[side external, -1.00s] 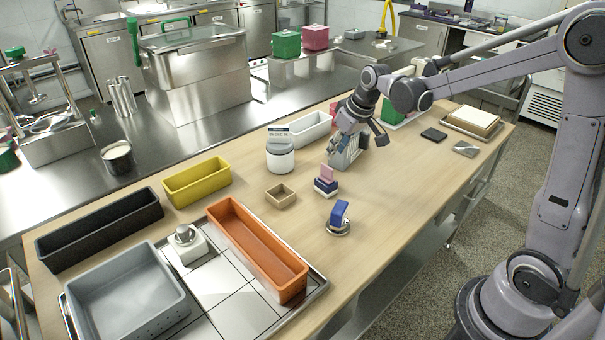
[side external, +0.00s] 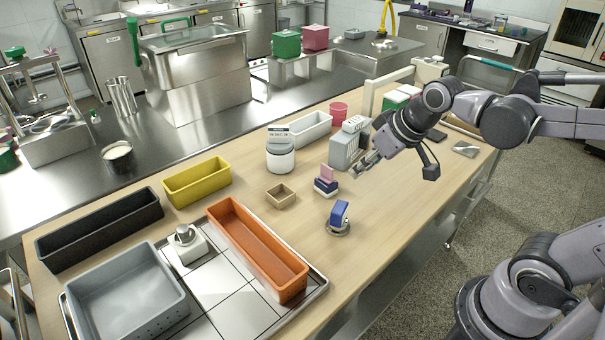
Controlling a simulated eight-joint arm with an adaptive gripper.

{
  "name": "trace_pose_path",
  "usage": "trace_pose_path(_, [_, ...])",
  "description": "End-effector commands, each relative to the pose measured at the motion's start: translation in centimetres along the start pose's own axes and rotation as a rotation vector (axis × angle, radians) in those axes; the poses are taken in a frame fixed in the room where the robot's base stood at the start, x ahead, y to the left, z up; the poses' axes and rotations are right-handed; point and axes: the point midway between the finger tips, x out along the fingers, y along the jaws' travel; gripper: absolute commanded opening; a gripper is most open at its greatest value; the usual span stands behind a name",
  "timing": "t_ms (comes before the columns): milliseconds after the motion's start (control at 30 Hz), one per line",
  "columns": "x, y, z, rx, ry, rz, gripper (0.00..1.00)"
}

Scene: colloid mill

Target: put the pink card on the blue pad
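A small pink card-like piece (side external: 327,172) stands upright on a dark-blue and white block (side external: 326,187) near the middle of the wooden table. A brighter blue piece (side external: 340,212) stands tilted on a round metal base just in front of it. I cannot tell for sure which blue thing is the pad. My gripper (side external: 398,167) is to the right of the pink piece, above the table, with its fingers spread wide. Nothing shows between them. It is clear of both blue things.
A grey box (side external: 343,153) with a white top stands just left of my gripper. The table's front right is clear.

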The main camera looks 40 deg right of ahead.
Motion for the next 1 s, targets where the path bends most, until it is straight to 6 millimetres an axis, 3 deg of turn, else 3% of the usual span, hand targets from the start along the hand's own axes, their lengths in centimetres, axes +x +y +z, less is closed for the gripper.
trace_pose_path(100, [-0.6,-1.0,2.5,-0.002,0.032,-0.006,0.28])
trace_pose_path(300, [-0.8,-1.7,4.5,0.0,0.063,-0.011,0.28])
trace_pose_path(1000, [-0.8,-1.8,4.8,0.002,0.068,-0.012,0.28])
